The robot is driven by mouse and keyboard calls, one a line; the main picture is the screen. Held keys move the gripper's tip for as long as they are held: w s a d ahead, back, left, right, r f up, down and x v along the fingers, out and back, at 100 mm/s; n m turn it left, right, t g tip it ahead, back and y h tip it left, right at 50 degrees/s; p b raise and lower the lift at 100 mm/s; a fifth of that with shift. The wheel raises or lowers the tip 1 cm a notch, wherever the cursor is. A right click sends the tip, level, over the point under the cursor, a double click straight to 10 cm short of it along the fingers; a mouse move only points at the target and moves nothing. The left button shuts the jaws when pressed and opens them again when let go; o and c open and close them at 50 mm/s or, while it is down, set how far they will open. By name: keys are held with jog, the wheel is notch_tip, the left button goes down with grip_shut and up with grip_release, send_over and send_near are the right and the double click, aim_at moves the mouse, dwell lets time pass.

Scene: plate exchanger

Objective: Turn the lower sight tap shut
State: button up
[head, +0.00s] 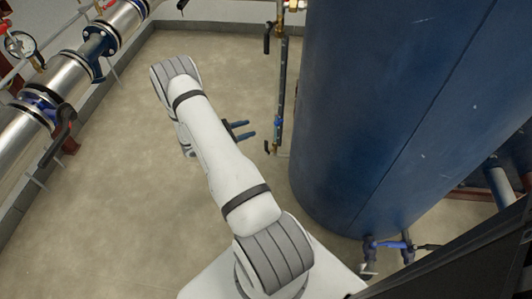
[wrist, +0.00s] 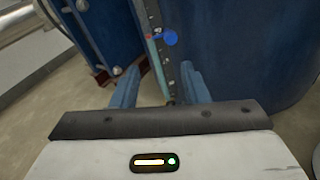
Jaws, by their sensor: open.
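The sight gauge (head: 281,85) is a thin upright tube beside the blue tank. In the wrist view the gauge (wrist: 158,55) runs down between the open fingers (wrist: 160,88).
The big blue tank (head: 390,110) stands close right of the gauge. The upper tap (head: 267,40) has a dark lever hanging down. Silver pipes (head: 60,85) with flanges and valves run along the left. The floor (head: 110,190) between is clear.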

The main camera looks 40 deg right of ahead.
aim_at(265, 144)
notch_tip(265, 144, down, 15)
jog(key=d+n+t+h+b, duration=0.2)
jog(key=n+t+b, duration=0.1)
jog(key=n+b, duration=0.1)
jog(key=d, duration=0.2)
jog(key=s+d+b, duration=0.1)
jog(key=d, duration=0.2)
jog(key=d+b, duration=0.1)
jog(key=d, duration=0.1)
jog(key=shift+s+d, duration=0.15)
jog(key=shift+s, duration=0.2)
jog(key=shift+c, duration=0.3)
grip_shut()
jog(key=shift+d, duration=0.1)
